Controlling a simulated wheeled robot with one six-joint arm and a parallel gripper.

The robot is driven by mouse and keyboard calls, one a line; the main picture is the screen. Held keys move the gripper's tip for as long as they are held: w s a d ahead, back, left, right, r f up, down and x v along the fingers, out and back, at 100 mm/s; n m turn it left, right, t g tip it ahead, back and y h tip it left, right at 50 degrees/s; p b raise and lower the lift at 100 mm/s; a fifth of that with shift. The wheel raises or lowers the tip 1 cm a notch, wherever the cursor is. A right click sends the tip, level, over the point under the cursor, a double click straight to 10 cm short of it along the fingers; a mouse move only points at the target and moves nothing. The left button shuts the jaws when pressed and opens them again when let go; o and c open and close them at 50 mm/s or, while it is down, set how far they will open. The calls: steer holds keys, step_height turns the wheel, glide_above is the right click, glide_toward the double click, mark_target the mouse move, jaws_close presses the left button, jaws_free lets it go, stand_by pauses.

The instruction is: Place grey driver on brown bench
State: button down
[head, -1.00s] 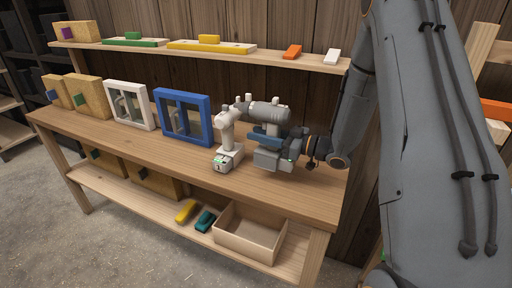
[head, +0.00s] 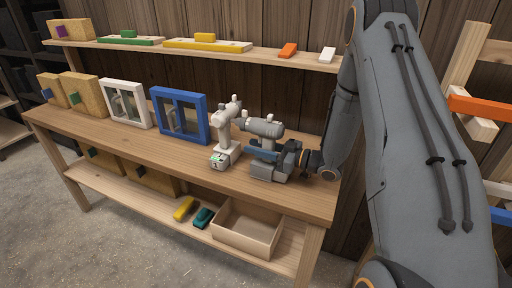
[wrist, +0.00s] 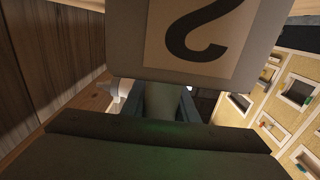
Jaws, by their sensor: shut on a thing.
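The grey driver (head: 263,128) is near the right end of the brown bench (head: 150,145), upright, with its nose to the left. My gripper (head: 270,152) is shut on its handle from the right. Its base is at or just above the bench top; I cannot tell if they touch. In the wrist view the driver's base, with a dark mark on a tan label (wrist: 200,35), fills the top, and the handle (wrist: 161,103) is between the jaws.
A white driver (head: 226,145) stands close to the left of the grey one. Blue (head: 207,128) and white (head: 146,116) window frames stand farther left. A shelf (head: 270,55) runs above; an open box (head: 246,230) sits below.

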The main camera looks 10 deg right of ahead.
steer(key=shift+f, duration=0.1)
steer(key=c, duration=1.4)
jaws_free()
steer(key=shift+s+d, duration=0.15)
steer(key=shift+d, duration=0.05)
steer(key=b+v, duration=0.3)
steer(key=v, duration=0.8)
steer(key=shift+s+d, duration=0.15)
steer(key=shift+d, duration=0.05)
steer(key=shift+s+a, duration=0.1)
